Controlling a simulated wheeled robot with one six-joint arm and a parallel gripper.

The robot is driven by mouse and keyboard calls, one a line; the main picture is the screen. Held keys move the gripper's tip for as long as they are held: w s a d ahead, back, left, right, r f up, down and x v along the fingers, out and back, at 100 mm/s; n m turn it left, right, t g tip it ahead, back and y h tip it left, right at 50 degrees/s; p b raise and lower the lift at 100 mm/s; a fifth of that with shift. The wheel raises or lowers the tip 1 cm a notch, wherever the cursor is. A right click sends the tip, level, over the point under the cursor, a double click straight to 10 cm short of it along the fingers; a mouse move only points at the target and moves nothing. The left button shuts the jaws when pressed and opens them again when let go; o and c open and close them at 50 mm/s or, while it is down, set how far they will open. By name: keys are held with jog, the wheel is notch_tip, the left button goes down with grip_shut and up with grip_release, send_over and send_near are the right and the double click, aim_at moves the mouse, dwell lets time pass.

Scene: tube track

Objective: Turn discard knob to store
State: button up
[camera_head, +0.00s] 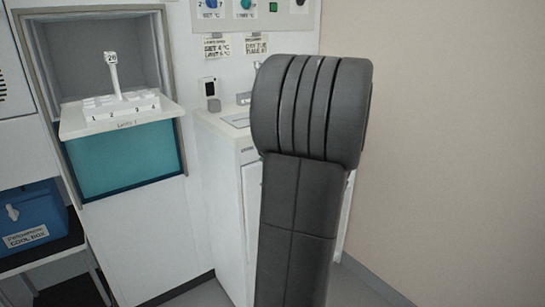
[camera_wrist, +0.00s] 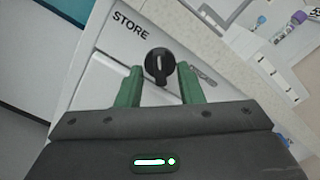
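The black round knob (camera_wrist: 158,63) shows in the wrist view on a pale cabinet front, with a white mark on its face that runs nearly up and down in the picture. The printed word STORE (camera_wrist: 130,25) is to its upper left. Gaps show between the fingers and the knob, and I cannot tell the depth. In the head view my arm hides the gripper and the knob.
A white cabinet (camera_head: 225,136) stands partly behind my arm. A blue cool box (camera_head: 33,219) sits lower left. A bare wall (camera_head: 450,130) is at the right.

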jog(key=p+v, duration=0.2)
jog(key=v, duration=1.1)
jog(key=shift+s+d, duration=0.25)
jog(key=shift+s, duration=0.1)
jog(key=b+x, duration=0.2)
jog(key=x, duration=1.2)
jog(key=shift+s+d, duration=0.1)
